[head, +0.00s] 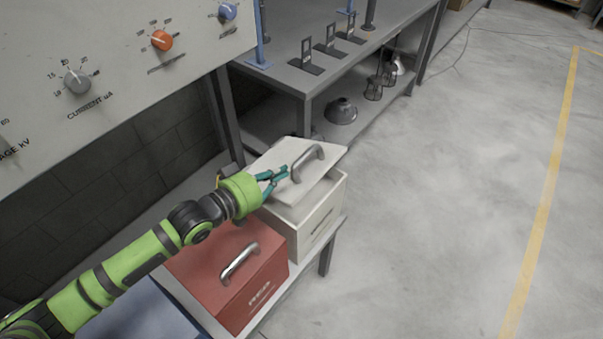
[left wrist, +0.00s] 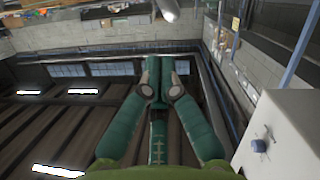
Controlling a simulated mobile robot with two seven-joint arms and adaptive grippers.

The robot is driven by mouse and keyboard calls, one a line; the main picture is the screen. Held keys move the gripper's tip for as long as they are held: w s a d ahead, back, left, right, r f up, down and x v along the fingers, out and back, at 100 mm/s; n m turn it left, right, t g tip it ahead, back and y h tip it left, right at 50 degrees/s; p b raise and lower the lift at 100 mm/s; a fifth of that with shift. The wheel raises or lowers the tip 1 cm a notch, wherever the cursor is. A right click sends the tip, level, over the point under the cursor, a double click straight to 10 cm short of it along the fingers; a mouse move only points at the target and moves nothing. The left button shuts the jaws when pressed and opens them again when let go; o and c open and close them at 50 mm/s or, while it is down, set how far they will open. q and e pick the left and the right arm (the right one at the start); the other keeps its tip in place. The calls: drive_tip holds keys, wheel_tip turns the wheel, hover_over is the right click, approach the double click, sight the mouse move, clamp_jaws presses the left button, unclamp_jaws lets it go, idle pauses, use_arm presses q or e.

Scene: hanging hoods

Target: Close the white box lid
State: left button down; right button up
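The white box (head: 316,222) stands at the far end of a low bench in the head view. Its lid (head: 268,158) is tilted up, with a gap between it and the box's front rim. A metal handle (head: 308,163) sits on the lid. My left gripper (head: 286,172) is at the lid, just left of the handle; I cannot tell whether it touches. Its teal fingers converge at the tips, which also show together in the left wrist view (left wrist: 163,75), with nothing visible between them. My right gripper is out of view.
A red box (head: 215,280) with a metal handle stands beside the white box, nearer me. A control panel (head: 110,60) with knobs is at upper left. A grey worktable (head: 345,25) stands behind. The floor (head: 440,200) at right is clear.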

use_arm(q)
drive_tip(key=p, duration=0.1)
hover_over(309, 183)
drive_tip(key=w+a, duration=0.2)
drive_tip(key=shift+s+a+f, duration=0.1)
drive_tip(key=shift+s+f, duration=0.15)
drive_tip(key=shift+f, duration=0.5)
drive_tip(key=f, duration=0.1)
drive_tip(key=s+f, duration=0.1)
drive_tip(key=shift+d+f+p, duration=0.25)
drive_tip(key=shift+f+p, duration=0.05)
drive_tip(key=shift+p, duration=0.05)
drive_tip(key=shift+s+d+f, duration=0.15)
drive_tip(key=shift+f, duration=0.4)
drive_tip(key=shift+s+d+f+b, duration=0.25)
drive_tip(key=shift+f+b, duration=0.2)
drive_tip(key=shift+f, duration=0.2)
drive_tip(key=shift+s+d+f+b, duration=0.1)
drive_tip(key=shift+d+f+b, duration=0.1)
drive_tip(key=shift+f+b, duration=0.3)
